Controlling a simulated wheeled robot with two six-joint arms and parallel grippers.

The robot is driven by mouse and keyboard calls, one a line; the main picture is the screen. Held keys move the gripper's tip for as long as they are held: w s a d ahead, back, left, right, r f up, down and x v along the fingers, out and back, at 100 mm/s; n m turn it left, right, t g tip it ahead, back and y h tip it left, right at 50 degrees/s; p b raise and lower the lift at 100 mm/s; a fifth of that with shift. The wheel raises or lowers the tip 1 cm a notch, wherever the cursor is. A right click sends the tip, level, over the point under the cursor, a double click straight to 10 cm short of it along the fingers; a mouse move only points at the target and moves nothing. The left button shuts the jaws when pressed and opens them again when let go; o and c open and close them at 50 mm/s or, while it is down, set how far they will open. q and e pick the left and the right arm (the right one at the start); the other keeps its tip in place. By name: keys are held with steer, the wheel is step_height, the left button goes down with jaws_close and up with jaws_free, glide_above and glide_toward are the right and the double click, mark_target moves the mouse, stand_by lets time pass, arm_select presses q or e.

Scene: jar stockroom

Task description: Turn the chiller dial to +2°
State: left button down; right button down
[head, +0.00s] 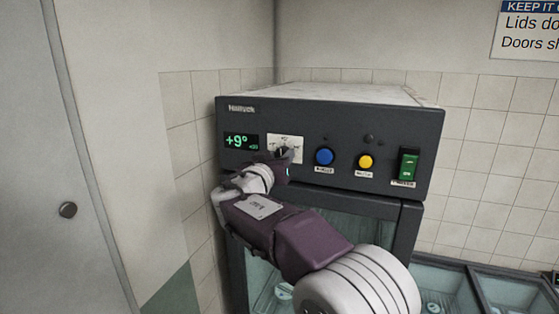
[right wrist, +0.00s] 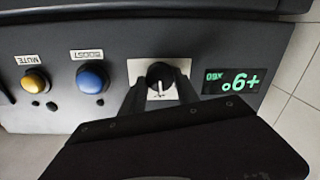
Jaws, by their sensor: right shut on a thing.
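The chiller (head: 400,125) is a dark box unit with a control panel on its front. Its green display (head: 241,141) reads +9° in the head view, and the same display shows upside down in the right wrist view (right wrist: 231,80). The dial (right wrist: 160,76) is a dark knob with a white pointer on a white plate (right wrist: 183,66). My right gripper (right wrist: 161,92) is shut on the dial, with one finger on each side of it. In the head view my right gripper (head: 281,160) partly covers the dial's plate. My left gripper is not in view.
Right of the dial are a blue button (head: 324,156), a yellow button (head: 365,161) and a green lit switch (head: 409,164). A glass door (head: 365,228) is below the panel. A tiled wall stands close on the left, and open-topped bins (head: 510,290) are at lower right.

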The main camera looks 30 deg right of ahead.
steer(key=n+b, duration=0.4)
steer(key=n, duration=0.1)
steer(key=shift+f, duration=0.15)
steer(key=n+b, duration=0.1)
steer(key=n, duration=0.1)
steer(key=shift+w+n, duration=0.1)
steer(key=shift+n, duration=0.2)
steer(key=shift+n+g+b, duration=0.3)
steer(key=shift+n, duration=1.4)
steer(key=c, duration=0.9)
jaws_free()
